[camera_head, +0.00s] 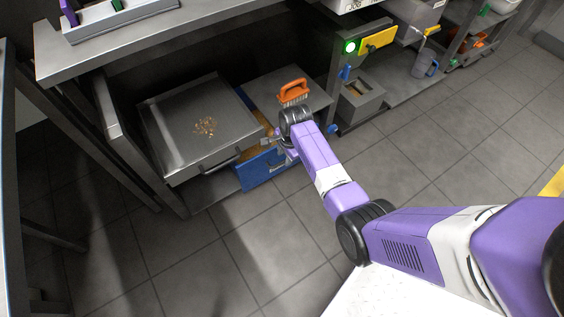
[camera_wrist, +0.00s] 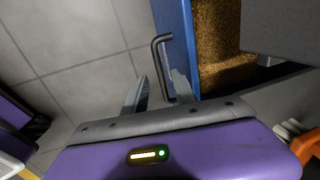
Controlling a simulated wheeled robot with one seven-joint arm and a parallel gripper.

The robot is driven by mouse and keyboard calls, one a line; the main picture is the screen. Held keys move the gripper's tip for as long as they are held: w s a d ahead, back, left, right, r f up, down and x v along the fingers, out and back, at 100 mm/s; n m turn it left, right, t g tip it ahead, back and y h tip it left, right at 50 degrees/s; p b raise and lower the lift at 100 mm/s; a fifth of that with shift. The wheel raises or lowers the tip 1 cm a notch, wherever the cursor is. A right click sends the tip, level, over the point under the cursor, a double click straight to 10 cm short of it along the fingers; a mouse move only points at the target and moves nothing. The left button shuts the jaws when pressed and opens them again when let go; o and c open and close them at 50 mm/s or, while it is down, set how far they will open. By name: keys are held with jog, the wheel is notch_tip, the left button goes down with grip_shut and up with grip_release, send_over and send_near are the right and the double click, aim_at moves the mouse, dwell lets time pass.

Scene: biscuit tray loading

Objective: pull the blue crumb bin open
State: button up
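The blue crumb bin (camera_head: 262,172) sits low under the bench, partly pulled out, with brown crumbs showing inside. In the wrist view its blue front (camera_wrist: 176,35) runs down the middle, with the crumbs to its right. A dark bar handle (camera_wrist: 162,62) stands out from that front. My gripper (camera_wrist: 158,86) is open, with one finger on each side of the handle's lower part. I cannot tell whether either finger touches it. In the head view my gripper (camera_head: 270,141) is at the bin's upper right, and my wrist hides part of the bin.
A grey tray (camera_head: 165,155) with crumbs on it and a front handle juts out left of the bin. An orange brush (camera_head: 293,92) lies on a grey surface behind my wrist. A grey container (camera_head: 361,101) stands to the right. The tiled floor in front is clear.

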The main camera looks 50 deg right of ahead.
jog(key=shift+w+d+f+b, duration=0.15)
jog(key=shift+f+b, duration=0.15)
jog(key=shift+f, duration=0.45)
jog(key=shift+w+f+b, duration=0.1)
jog(key=shift+f+b, duration=0.15)
jog(key=shift+f, duration=0.45)
jog(key=shift+c, duration=0.2)
grip_shut()
